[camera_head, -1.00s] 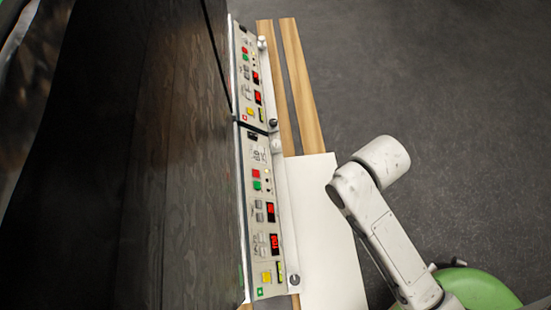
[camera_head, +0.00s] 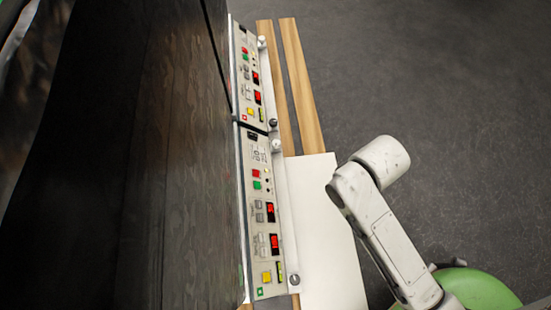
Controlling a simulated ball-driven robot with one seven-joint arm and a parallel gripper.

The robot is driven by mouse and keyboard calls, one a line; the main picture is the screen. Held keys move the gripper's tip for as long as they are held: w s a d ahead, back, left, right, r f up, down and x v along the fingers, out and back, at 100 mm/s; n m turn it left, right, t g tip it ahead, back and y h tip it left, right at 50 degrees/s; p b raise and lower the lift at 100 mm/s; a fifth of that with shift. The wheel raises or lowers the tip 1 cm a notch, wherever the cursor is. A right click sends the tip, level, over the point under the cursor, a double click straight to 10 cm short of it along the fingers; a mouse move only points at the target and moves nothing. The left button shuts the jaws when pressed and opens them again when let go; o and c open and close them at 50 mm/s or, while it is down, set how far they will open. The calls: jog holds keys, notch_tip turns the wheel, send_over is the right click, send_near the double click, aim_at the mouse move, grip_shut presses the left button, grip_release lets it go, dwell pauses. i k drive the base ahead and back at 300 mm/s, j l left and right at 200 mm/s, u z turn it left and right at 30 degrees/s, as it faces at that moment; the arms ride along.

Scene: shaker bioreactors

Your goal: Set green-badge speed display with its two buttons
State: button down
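The green badge (camera_head: 260,291) sits at the near end of the nearer control panel (camera_head: 263,225). This panel carries two red-lit displays, an upper one (camera_head: 270,212) and a lower one (camera_head: 275,241). Pale grey buttons lie just left of each, an upper pair (camera_head: 259,211) and a lower pair (camera_head: 262,245). The digits and labels are too small to read surely, so I cannot tell which display is for speed. My arm is folded at the right, apart from the panel. My gripper is outside the picture.
A farther panel (camera_head: 250,80) with a red badge (camera_head: 243,117) adjoins this one. Large dark housings (camera_head: 170,160) fill the left. A white tabletop (camera_head: 325,235) and wooden strips (camera_head: 303,90) lie right of the panels. Grey floor (camera_head: 440,80) is open beyond.

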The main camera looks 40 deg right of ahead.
aim_at(263, 250)
jog(key=k+j, duration=0.15)
jog(key=j, duration=0.15)
jog(key=k+j, duration=0.1)
jog(key=j, duration=0.25)
jog(key=k+j+u, duration=0.1)
jog(key=j, duration=0.2)
jog(key=k+j, duration=0.2)
jog(key=j, duration=0.15)
